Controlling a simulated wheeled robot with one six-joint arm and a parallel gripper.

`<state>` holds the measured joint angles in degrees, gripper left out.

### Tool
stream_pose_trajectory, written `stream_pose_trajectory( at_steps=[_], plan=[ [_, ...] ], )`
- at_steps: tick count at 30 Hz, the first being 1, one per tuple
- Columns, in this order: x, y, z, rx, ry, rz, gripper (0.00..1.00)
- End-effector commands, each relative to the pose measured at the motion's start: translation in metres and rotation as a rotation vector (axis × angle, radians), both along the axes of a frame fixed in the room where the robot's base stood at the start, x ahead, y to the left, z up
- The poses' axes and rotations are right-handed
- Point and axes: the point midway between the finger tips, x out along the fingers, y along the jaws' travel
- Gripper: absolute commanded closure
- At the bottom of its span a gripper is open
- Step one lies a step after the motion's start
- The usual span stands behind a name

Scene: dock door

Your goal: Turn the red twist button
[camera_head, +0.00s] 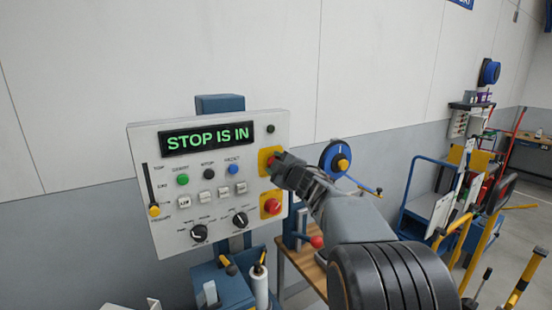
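The light grey control panel (215,205) faces me, with a display (208,139) that reads "STOP IS IN" in green letters. On its right side are two yellow plates, each with a red button. The upper red button (270,161) is partly hidden behind my gripper. The lower red button (272,206) is in full view and clear of my arm. My gripper (277,163) reaches in from the right with its tip at the upper red button. The view does not show whether its fingers are open or closed on it.
The panel also carries green, black and blue buttons, several switches, two black knobs (199,232) and a yellow-tipped slider (154,210). A blue reel (336,158) hangs behind my arm. A wooden bench (304,266) and a blue cart (425,206) stand to the right.

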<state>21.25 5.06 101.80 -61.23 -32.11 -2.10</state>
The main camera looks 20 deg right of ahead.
Motion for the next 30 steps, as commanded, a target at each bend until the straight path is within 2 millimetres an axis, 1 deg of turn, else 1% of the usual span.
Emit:
stream_pose_trajectory(
  at_steps=[1,9,26,27,30],
  plan=[
    [0.0002,0.0001,0.0027,0.027,0.004,0.001,0.76],
    [0.0003,0.0003,0.0015,0.129,0.014,0.001,0.76],
    [0.0002,0.0005,0.0005,0.159,0.016,0.001,0.76],
    [0.0002,0.0005,0.0006,0.159,0.016,0.001,0.51],
    [0.0001,0.0005,0.0006,0.158,0.016,0.001,0.42]
  ],
)
